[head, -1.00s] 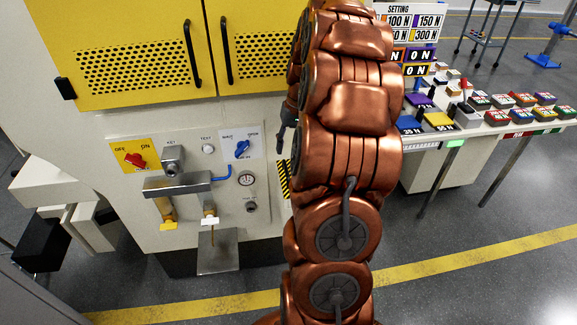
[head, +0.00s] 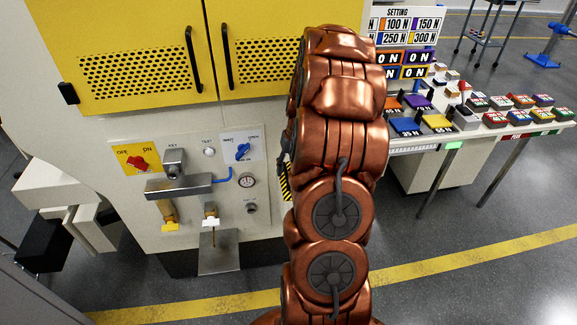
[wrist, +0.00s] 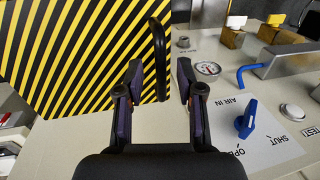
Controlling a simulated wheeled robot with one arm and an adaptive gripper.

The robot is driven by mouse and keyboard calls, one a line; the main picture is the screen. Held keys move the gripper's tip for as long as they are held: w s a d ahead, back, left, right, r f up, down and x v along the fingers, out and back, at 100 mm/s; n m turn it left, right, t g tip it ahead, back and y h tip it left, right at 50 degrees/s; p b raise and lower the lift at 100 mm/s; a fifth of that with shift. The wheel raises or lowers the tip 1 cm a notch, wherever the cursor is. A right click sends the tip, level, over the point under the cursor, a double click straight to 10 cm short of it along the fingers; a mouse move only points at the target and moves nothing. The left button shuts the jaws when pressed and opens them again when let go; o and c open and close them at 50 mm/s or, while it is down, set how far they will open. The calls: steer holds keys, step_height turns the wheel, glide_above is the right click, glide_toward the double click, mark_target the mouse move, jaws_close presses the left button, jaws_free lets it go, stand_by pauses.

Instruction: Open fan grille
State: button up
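A panel with black and yellow diagonal stripes (wrist: 80,50) fills the left of the wrist view. A black bar handle (wrist: 159,60) stands upright near its right edge. No fan shows, so I cannot tell for sure that this panel is the grille. My gripper (wrist: 160,76) is open and empty. Its two dark fingers are apart, and the handle appears in the gap between them, nearer the left finger; I see no grip on it. In the head view a sliver of the striped panel (head: 286,188) shows beside my copper arm, which hides most of the gripper.
Beside the panel is a control face with a gauge (wrist: 208,68), a blue knob (wrist: 246,120) and a blue bent lever (wrist: 255,72). Yellow perforated doors (head: 140,80) are above. A table with coloured blocks (head: 440,124) stands to the right.

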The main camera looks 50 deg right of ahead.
steer(key=shift+c, duration=0.2)
jaws_close()
stand_by(0.4)
